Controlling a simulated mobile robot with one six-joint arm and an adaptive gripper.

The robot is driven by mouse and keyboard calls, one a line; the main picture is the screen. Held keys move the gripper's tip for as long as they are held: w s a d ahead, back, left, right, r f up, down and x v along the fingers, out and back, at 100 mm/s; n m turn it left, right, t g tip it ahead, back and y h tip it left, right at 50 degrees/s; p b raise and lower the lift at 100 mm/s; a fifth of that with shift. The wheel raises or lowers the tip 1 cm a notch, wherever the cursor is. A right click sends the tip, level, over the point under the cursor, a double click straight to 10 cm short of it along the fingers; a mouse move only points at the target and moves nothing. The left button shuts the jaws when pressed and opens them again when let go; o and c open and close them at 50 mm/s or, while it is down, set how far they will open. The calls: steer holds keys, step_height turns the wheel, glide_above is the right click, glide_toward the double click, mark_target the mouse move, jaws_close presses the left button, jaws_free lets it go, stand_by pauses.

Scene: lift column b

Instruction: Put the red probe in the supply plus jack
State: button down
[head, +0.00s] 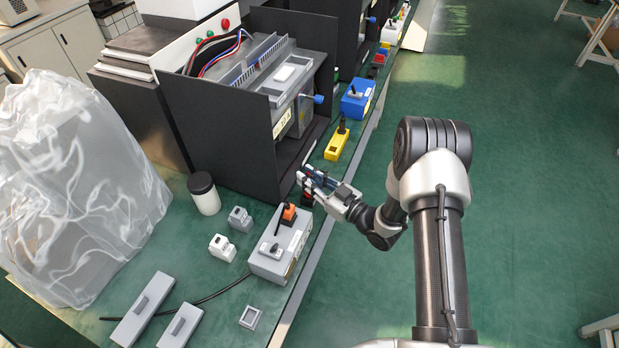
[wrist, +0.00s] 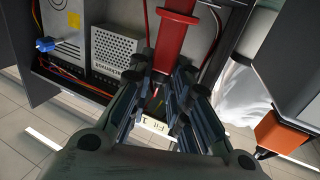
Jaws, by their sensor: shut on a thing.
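My gripper (head: 309,182) is at the bench's front edge, by the lower front corner of the open black cabinet (head: 222,125). In the wrist view my gripper (wrist: 158,78) is shut on the red probe (wrist: 172,42), which runs up and away between the fingers. In the head view only a small red part (head: 307,197) shows beside the fingers. The metal supply box (wrist: 70,20) inside the cabinet has a yellow label, and a blue plug-like part (wrist: 45,45) sticks out at its lower left. I cannot make out the plus jack. The probe's far end is not clear.
A grey box (head: 267,262) with an orange block (head: 289,213) stands on the bench near my gripper. A yellow block (head: 337,145) and a blue block (head: 357,98) stand along the bench edge. A perforated metal box (wrist: 117,50) and loose wires are inside the cabinet.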

steer(key=shift+f+b, duration=0.3)
steer(key=shift+f, duration=0.2)
steer(key=c, duration=1.4)
jaws_free()
steer(key=shift+d, duration=0.1)
steer(key=v, duration=1.2)
steer(key=shift+s, duration=0.1)
